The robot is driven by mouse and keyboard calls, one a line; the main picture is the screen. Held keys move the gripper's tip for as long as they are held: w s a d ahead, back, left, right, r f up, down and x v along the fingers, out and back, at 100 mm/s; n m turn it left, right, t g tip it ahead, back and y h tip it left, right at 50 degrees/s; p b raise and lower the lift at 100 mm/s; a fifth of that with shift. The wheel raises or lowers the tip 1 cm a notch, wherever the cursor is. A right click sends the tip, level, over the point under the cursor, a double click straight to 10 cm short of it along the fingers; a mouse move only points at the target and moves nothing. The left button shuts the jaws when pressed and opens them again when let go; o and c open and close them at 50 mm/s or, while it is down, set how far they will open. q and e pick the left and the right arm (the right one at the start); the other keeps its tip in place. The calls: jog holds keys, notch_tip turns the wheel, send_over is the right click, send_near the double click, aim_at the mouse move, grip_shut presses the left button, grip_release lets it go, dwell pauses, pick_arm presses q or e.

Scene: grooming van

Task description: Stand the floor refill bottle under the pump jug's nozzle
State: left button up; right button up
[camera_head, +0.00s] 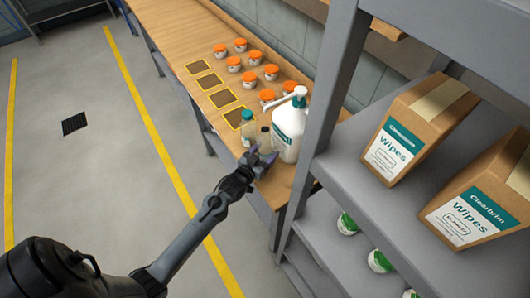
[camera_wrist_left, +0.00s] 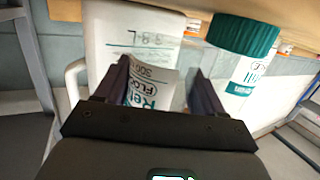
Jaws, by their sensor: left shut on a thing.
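The white pump jug (camera_head: 288,132) stands upright on the bench, its nozzle (camera_head: 289,96) pointing to the left. My left gripper (camera_head: 262,160) is at the jug's near left side, shut on the floor refill bottle (camera_head: 264,138), which is small, pale and dark-capped. In the left wrist view the bottle's label (camera_wrist_left: 148,88) shows between the fingers, close beside the jug (camera_wrist_left: 135,40). The bottle looks roughly upright. Its base is hidden, so I cannot tell whether it touches the bench. My right gripper is not in view.
A second bottle with a teal top (camera_head: 248,127) stands just left of the held one; it shows in the left wrist view (camera_wrist_left: 240,75). Several orange-lidded jars (camera_head: 249,76) and yellow-framed squares (camera_head: 220,98) lie beyond. A grey shelf post (camera_head: 322,95) rises close right.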

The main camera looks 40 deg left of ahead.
pick_arm(q)
jog(key=shift+f, duration=0.45)
jog(key=o, duration=1.1)
